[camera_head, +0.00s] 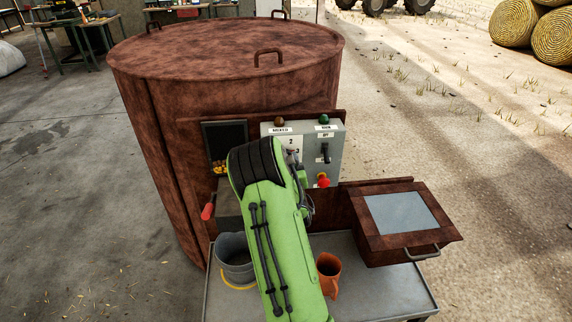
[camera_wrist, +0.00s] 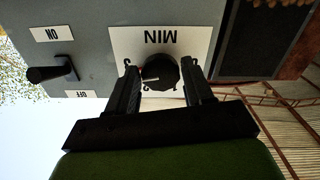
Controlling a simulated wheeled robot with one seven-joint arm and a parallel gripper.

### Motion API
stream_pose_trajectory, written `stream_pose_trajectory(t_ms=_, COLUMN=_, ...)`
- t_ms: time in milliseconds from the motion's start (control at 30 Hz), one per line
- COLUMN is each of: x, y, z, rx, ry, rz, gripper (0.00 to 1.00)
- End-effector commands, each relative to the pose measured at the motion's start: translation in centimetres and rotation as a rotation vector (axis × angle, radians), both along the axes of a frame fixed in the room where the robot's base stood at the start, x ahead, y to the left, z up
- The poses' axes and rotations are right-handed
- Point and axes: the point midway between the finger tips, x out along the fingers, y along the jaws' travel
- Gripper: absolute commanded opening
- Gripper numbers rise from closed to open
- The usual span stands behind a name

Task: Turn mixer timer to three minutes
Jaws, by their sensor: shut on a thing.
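The mixer timer is a round black knob (camera_wrist: 161,72) on a white plate (camera_wrist: 190,40) marked MIN, upside down in the wrist view. My gripper (camera_wrist: 160,76) has one finger on each side of the knob and is shut on it. A white pointer mark shows on the knob's left part in that picture. Digits around the knob are partly hidden by the fingers, so I cannot tell the exact setting. In the head view the grey control panel (camera_head: 335,140) is on the mixer's (camera_head: 190,110) front, and my arm hides the knob and my fingertips.
A lever switch (camera_wrist: 52,74) marked ON and OFF is beside the knob. A red button (camera_head: 323,181) is low on the panel. A lidded box (camera_head: 404,244) is at right.

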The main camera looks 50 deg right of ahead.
Motion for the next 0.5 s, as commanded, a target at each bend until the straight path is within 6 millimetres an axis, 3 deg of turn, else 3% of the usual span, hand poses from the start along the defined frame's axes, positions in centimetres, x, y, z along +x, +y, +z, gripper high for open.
stream_pose_trajectory(t_ms=500, x=-0.02, y=0.11, z=-0.39, rx=0.152, ry=-0.116, rz=-0.001, gripper=0.21)
